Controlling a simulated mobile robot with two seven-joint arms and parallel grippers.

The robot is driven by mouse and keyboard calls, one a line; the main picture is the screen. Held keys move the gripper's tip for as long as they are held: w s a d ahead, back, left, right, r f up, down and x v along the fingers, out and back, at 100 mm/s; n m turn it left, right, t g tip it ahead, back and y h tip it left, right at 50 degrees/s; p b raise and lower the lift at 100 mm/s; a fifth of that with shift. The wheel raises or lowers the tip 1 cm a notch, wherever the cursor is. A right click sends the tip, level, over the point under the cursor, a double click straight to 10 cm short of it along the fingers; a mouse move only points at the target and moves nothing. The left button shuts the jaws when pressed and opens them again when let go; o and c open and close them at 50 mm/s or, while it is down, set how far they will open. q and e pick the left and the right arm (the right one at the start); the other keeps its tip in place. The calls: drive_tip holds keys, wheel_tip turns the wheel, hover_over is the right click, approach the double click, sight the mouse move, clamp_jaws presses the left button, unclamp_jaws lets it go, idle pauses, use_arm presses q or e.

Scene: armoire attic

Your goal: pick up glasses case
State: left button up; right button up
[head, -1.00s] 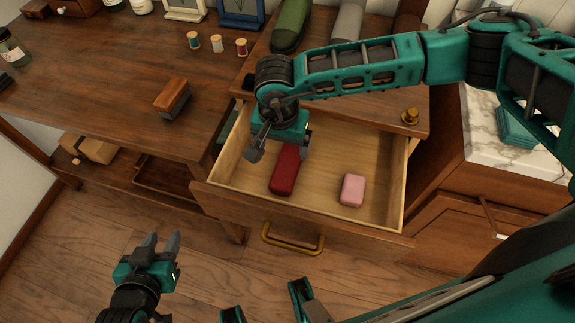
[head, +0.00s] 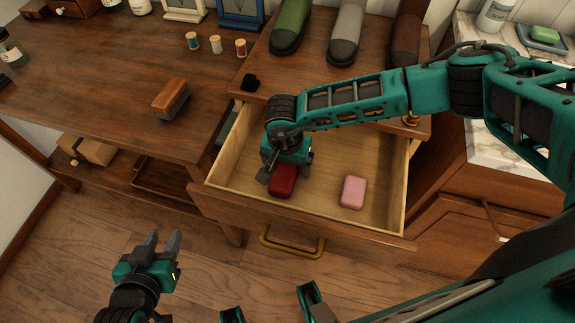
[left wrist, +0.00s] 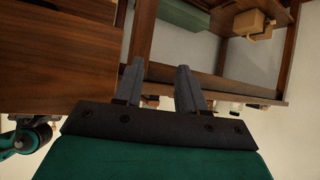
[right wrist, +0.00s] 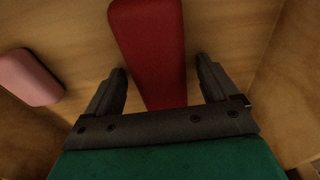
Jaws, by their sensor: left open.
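A long dark red case (head: 283,182), which I take for the glasses case, lies in the open drawer (head: 235,187). My right gripper (head: 285,175) is above it in the head view and covers its far part. In the right wrist view the red case (right wrist: 152,45) runs between the two spread fingers of my right gripper (right wrist: 161,66), which is open. I cannot tell whether the fingers touch the case. My left gripper (head: 162,240) is open and empty over the floor, left of the drawer front. It also shows empty in the left wrist view (left wrist: 160,66).
A pink rounded block (head: 353,191) lies in the drawer, right of the red case. The drawer's wooden walls enclose both. A brush (head: 171,98), thread spools (head: 217,43) and several shoes (head: 292,25) stand on the wooden tops above.

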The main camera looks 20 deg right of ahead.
drive_tip(key=c, duration=1)
drive_tip(key=shift+r, duration=0.1)
drive_tip(key=shift+c, duration=0.2)
